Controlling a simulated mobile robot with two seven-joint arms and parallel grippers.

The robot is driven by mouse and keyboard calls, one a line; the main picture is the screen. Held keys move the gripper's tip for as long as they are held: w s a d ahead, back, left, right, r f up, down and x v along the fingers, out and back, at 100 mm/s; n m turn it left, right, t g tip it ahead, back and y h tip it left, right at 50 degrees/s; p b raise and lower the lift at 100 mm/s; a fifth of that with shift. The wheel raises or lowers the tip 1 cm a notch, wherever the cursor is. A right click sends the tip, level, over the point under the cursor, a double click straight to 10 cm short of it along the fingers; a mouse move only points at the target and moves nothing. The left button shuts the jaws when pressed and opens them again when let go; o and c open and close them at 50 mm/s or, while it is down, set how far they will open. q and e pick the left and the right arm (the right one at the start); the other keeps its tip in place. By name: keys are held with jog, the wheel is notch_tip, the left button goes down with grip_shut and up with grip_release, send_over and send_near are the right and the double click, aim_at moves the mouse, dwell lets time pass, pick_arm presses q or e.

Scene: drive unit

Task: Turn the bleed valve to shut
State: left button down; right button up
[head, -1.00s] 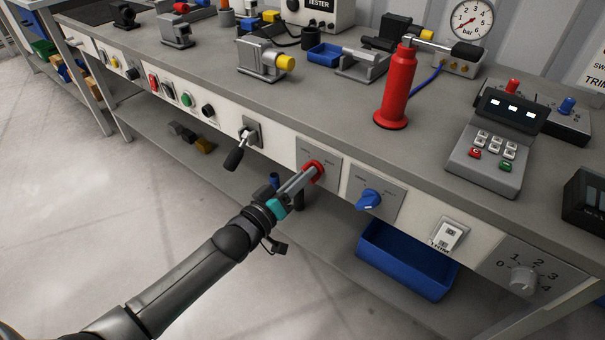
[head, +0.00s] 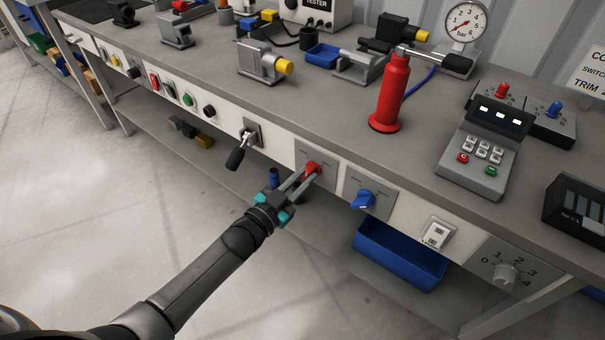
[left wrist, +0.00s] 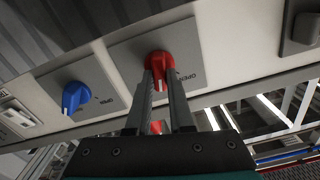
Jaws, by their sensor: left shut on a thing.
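The bleed valve is probably the red knob (head: 312,169) on a grey plate on the bench's front panel, beside the blue knob. In the left wrist view the red knob (left wrist: 160,66) shows the word "OPEN" at its right; its pointer is partly hidden by the fingers. My left gripper (head: 306,175) reaches up from the lower left, its two fingers shut on the red knob. In the left wrist view the left gripper (left wrist: 160,80) has a finger on each side of the knob's lower part. My right gripper is not in view.
A blue knob (head: 363,200) sits on the plate to the right, and a black-handled lever (head: 238,156) to the left. A white switch (head: 437,234) and a numbered dial (head: 507,273) are farther right. A blue bin (head: 400,258) is below the panel.

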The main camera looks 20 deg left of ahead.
pick_arm(q)
jog(key=m, duration=0.2)
jog(key=shift+m, duration=0.4)
jog(key=shift+d+f+m, duration=0.1)
jog(key=shift+m, duration=1.5)
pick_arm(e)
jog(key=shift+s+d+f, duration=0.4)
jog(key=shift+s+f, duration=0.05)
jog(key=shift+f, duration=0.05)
pick_arm(q)
jog(key=c, duration=0.8)
grip_release()
jog(key=shift+s+p, duration=0.1)
jog(key=shift+p, duration=0.2)
